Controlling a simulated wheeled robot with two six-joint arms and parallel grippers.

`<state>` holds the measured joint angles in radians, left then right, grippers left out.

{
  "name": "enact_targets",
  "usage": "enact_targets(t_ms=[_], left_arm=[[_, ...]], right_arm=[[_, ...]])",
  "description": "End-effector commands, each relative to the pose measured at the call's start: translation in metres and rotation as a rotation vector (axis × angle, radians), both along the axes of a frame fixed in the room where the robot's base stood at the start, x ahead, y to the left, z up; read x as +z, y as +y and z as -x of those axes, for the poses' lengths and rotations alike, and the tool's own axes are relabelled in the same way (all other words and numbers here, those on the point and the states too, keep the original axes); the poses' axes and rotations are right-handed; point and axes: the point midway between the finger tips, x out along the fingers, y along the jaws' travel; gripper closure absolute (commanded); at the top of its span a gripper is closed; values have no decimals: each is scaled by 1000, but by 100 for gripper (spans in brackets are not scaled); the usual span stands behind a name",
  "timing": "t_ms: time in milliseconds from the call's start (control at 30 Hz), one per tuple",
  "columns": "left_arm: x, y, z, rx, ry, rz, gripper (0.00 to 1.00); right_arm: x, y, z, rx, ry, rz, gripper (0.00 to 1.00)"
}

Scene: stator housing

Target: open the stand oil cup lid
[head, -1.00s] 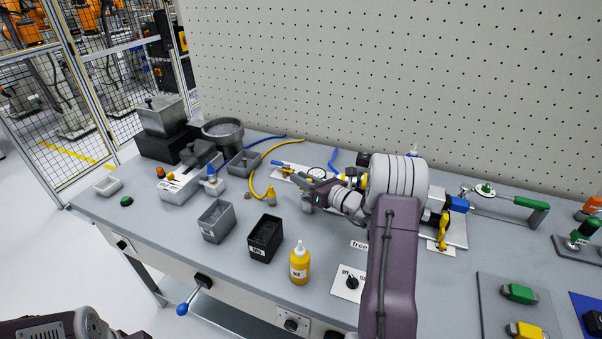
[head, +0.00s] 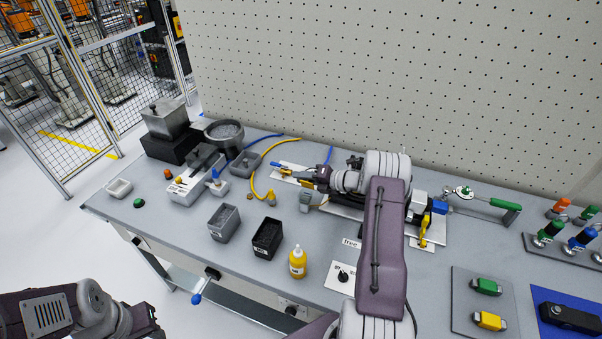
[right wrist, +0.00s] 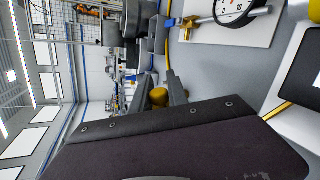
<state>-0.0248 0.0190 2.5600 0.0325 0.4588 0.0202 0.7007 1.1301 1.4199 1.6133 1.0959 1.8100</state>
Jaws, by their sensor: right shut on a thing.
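My right gripper (head: 316,176) reaches over the back of the bench, at the small stand with a grey block (head: 305,200). In the right wrist view its two dark fingers (right wrist: 160,92) are closed on a small rounded yellow piece (right wrist: 159,98), which appears to be the oil cup lid. The cup below it is hidden by the gripper, and I cannot tell how far the lid is tilted. My left gripper (head: 150,316) is at the lower left, away from the bench-top things; its fingers are not clear.
A yellow oil bottle (head: 298,262), a black bin (head: 267,238) and a grey bin (head: 223,222) stand in front. The pegboard (head: 400,80) closes off the back.

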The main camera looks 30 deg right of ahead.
Motion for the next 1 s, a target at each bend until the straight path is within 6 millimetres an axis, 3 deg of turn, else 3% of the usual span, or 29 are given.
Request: enact_targets(t_ms=[433,1000], left_arm=[[5,0,0,0,0,0,64],[5,0,0,0,0,0,64]], right_arm=[[-4,-7,-5,-3,173,-205,100],[-5,-8,-6,-4,218,-260,100]])
